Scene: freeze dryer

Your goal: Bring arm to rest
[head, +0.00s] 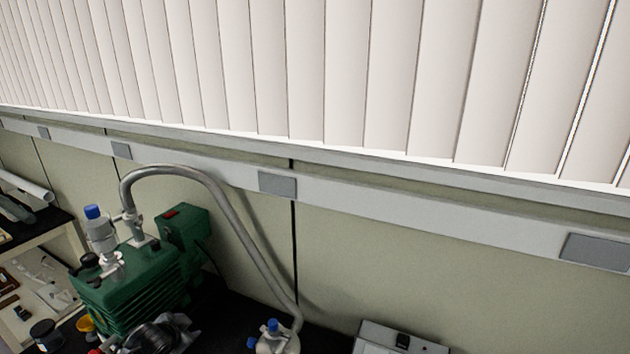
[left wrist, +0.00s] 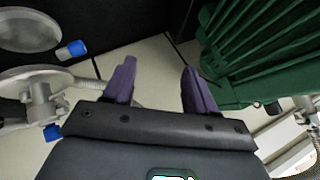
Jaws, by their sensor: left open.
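My left gripper (left wrist: 158,85) shows in the left wrist view with its two purple fingers spread apart and nothing between them. Behind the fingers lie pale floor or wall panels and a dark surface. The green pump (left wrist: 255,45) is to the right of the fingers, apart from the right one as far as I can tell. A metal fitting with blue-capped valves (left wrist: 42,105) is to the left. Neither of my grippers shows in the head view.
In the head view a green vacuum pump (head: 140,285) stands on a dark bench at lower left. A grey hose (head: 235,225) arches from it to a blue-knobbed metal fitting (head: 275,340). A grey box (head: 400,340) sits at the bottom. White blinds (head: 300,70) cover the wall above.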

